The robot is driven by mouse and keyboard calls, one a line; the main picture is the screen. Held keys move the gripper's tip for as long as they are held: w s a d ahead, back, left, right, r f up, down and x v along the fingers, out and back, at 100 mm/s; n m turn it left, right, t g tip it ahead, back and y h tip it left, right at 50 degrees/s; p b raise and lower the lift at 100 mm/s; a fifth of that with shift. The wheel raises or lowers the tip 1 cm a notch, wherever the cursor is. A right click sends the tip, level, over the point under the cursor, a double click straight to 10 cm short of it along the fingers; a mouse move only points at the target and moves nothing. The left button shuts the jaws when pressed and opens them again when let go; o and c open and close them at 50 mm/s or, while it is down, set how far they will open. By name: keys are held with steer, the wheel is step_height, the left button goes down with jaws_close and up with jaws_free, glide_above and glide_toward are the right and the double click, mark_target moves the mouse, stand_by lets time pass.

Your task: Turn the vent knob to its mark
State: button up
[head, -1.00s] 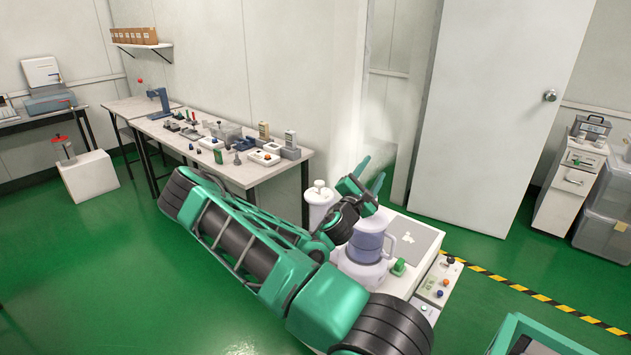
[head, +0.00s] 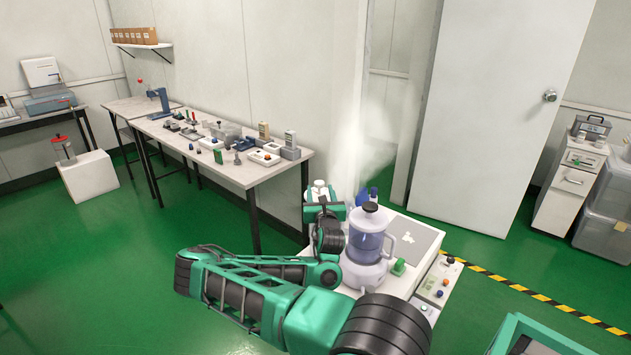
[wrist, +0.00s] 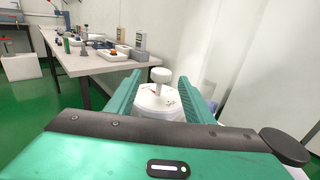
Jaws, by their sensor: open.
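The white vent knob (wrist: 160,74) stands up from the round white lid (wrist: 157,99) of a pot in the wrist view. Small dark and reddish specks show on the lid; I cannot tell which is the mark. My gripper (wrist: 160,80) is open, with one green finger on each side of the knob and a gap on both sides. In the head view, the white knob (head: 319,184) shows just behind my gripper (head: 325,206), which hides most of the pot. I cannot tell how far the knob is turned.
A bluish jug (head: 366,240) with a black top stands just right of my gripper on the white cabinet. Pale steam (head: 362,135) rises behind it. A green part (head: 399,267) and a button panel (head: 437,281) lie further right. A workbench (head: 235,172) with small items stands left.

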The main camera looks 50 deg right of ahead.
mark_target(318, 181)
steer(key=shift+x, duration=1.4)
steer(key=shift+w+d+r, duration=0.2)
steer(key=shift+w+d, duration=0.2)
steer(key=shift+w, duration=0.05)
steer(key=shift+w+d+f, duration=0.2)
steer(key=shift+w+d, duration=0.25)
steer(key=shift+d, duration=0.1)
steer(key=shift+w+d+r, duration=0.25)
steer(key=shift+w+d, duration=0.15)
steer(key=shift+w, duration=0.25)
steer(key=shift+w+d+f, duration=0.3)
steer(key=shift+w+d, duration=0.05)
steer(key=shift+d, duration=0.25)
steer(key=shift+w+d+r, duration=0.25)
steer(key=shift+w+d, duration=0.05)
steer(key=shift+w, duration=0.35)
